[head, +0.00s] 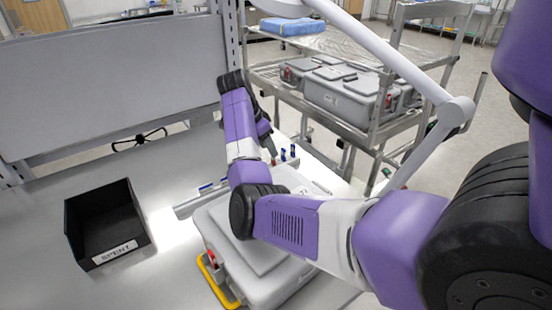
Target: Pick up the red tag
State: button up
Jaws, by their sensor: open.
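My gripper (268,142) is partly hidden behind my forearm, pointing down over the far side of a grey lidded case on the bench. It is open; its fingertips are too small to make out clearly. A small reddish piece (273,161) shows just below it, next to small blue upright pieces (287,153). I cannot tell whether this is a red tag or whether the fingers touch it. Another small red piece (210,258) is on the left side of the grey case (268,287), by its yellow handle (218,284). My arm covers much of the case.
A black open bin (122,247) labelled SPENT stands on the left of the bench (45,265). A grey panel (110,85) rises behind. A metal cart (345,130) with grey cases (345,92) stands beyond. A white lamp arm (400,65) crosses the right. Bench around the bin is clear.

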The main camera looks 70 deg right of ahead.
aim_at(273, 162)
jog(key=shift+p+x, duration=0.8)
jog(key=shift+x, duration=1.8)
jog(key=shift+s+d+r, duration=0.1)
grip_shut()
